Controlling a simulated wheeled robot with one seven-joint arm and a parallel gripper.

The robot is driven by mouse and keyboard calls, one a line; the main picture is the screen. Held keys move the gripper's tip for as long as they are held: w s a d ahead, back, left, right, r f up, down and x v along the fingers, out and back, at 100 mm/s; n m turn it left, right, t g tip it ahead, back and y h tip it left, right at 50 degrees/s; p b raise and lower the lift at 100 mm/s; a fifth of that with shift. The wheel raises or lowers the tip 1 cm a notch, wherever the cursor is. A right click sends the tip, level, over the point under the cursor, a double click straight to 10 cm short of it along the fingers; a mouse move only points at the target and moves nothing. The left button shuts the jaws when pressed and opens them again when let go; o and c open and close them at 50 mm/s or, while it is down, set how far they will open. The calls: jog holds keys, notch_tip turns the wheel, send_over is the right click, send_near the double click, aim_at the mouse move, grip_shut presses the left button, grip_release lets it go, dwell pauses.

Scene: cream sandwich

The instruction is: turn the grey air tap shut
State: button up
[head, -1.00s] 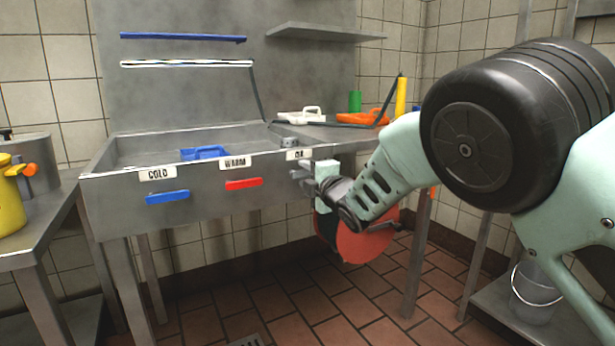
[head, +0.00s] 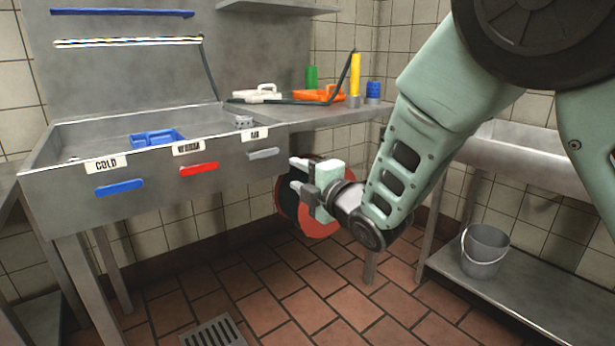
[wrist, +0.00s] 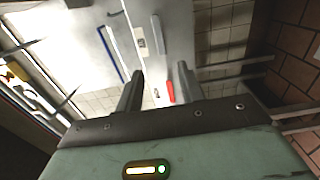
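The grey air tap (head: 263,154) is a short flat lever on the front of the steel sink, under the AIR label (head: 254,134). It lies roughly level, like the blue and red levers. In the wrist view the grey lever (wrist: 158,33) shows beyond the fingers, near the top. My gripper (head: 294,175) is to the right of the grey lever and a little lower, apart from it. Its two fingers are spread with nothing between them; the gap also shows in the wrist view (wrist: 160,85).
The red warm lever (head: 199,169) and blue cold lever (head: 120,188) sit further left on the sink front. A red disc (head: 320,225) hangs behind my gripper. A bucket (head: 485,250) stands on a low shelf at right. The tiled floor in front is open.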

jog(key=shift+v, duration=1.2)
jog(key=s+d+f+m+g+h, duration=0.35)
jog(key=s+m+g, duration=0.2)
jog(key=s, duration=0.65)
jog(key=s+d+f+m+g+h, duration=0.2)
jog(key=s+d+m+g+h, duration=0.25)
jog(key=s, duration=0.65)
jog(key=s+d+f+m+g+h, duration=0.1)
jog(key=s+d+f+m+g, duration=0.35)
jog(key=s, duration=0.75)
notch_tip(320, 180, up, 32)
jog(key=a+m+p, duration=0.1)
jog(key=m+p, duration=0.2)
jog(key=p, duration=2.7)
jog(key=shift+w+a+p, duration=0.2)
jog(key=shift+w+p, duration=0.05)
jog(key=shift+p, duration=0.05)
